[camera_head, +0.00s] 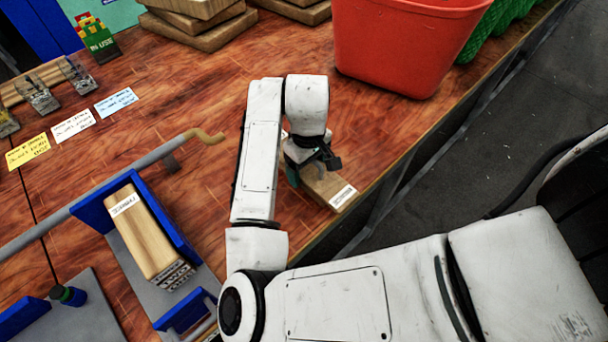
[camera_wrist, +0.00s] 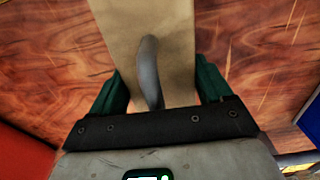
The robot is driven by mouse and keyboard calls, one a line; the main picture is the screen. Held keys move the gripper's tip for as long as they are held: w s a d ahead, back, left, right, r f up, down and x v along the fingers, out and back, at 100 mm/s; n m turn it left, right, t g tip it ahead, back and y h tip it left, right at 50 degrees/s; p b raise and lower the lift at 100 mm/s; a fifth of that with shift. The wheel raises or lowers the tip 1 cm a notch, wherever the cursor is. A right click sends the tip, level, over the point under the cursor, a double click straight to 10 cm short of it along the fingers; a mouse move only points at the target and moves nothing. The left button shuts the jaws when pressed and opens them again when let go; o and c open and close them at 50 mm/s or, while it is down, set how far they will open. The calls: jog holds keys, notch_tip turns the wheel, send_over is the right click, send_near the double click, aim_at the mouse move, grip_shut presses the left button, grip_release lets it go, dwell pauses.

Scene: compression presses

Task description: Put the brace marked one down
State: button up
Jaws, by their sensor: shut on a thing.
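My gripper (camera_head: 312,168) is at the table's front edge, pointing down, and is shut on a wooden brace (camera_head: 326,188) with a white label on its end. The label is too small to read, so I cannot tell its number. In the wrist view the pale brace (camera_wrist: 120,22) lies between my green fingers (camera_wrist: 160,88), with a grey curved piece on its face. The brace is at or just above the table; I cannot tell if it touches. Another labelled wooden block (camera_head: 150,240) lies in a blue-ended press (camera_head: 165,215) at left.
A red bin (camera_head: 395,45) stands behind my gripper, with a green container (camera_head: 500,22) beside it. Stacked boards (camera_head: 200,25) lie at the back. Yellow, white and blue cards (camera_head: 72,126) lie at left.

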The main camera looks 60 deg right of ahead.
aim_at(304, 175)
jog(key=f, duration=0.3)
jog(key=shift+w+a+f, duration=0.1)
jog(key=shift+w+a, duration=0.1)
jog(key=shift+w, duration=0.15)
jog(key=shift+f, duration=0.35)
jog(key=shift+f, duration=0.1)
jog(key=o, duration=1.5)
jog(key=shift+o, duration=0.2)
notch_tip(304, 175, up, 12)
jog(key=shift+r+p, duration=0.1)
jog(key=shift+p, duration=0.25)
